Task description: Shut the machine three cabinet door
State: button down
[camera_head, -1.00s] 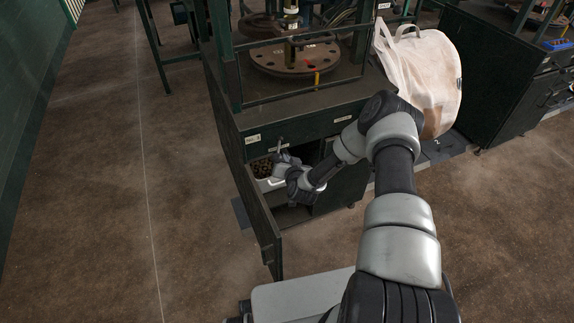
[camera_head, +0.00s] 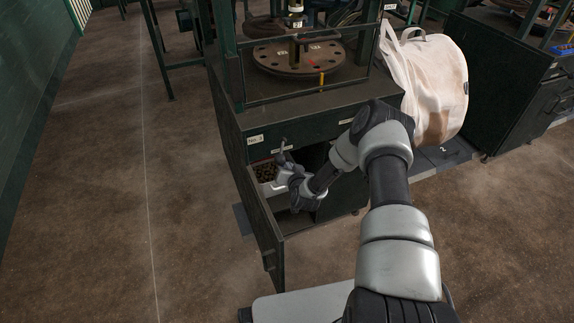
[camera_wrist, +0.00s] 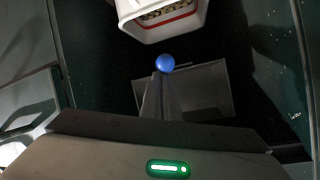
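The cabinet (camera_head: 300,128) has a small white label at its front corner. Its door (camera_head: 265,228) stands open, swung out toward me on the left, and the lower compartment shows dark inside. My gripper (camera_head: 284,150) is at the cabinet front, before the opening and right of the door, apart from the door as far as I can see. In the wrist view my gripper (camera_wrist: 160,88) has its narrow fingers together. A small blue ball (camera_wrist: 165,63) shows at their tips; I cannot tell whether it is held. The door is not clearly identifiable in the wrist view.
A white bin (camera_head: 268,187) with small round parts sits inside the cabinet; it also shows in the wrist view (camera_wrist: 158,28). A big white bag (camera_head: 436,85) stands to the right. The brown floor (camera_head: 110,210) left of the door is clear.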

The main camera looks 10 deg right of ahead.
aim_at(270, 239)
jog(key=k, duration=0.9)
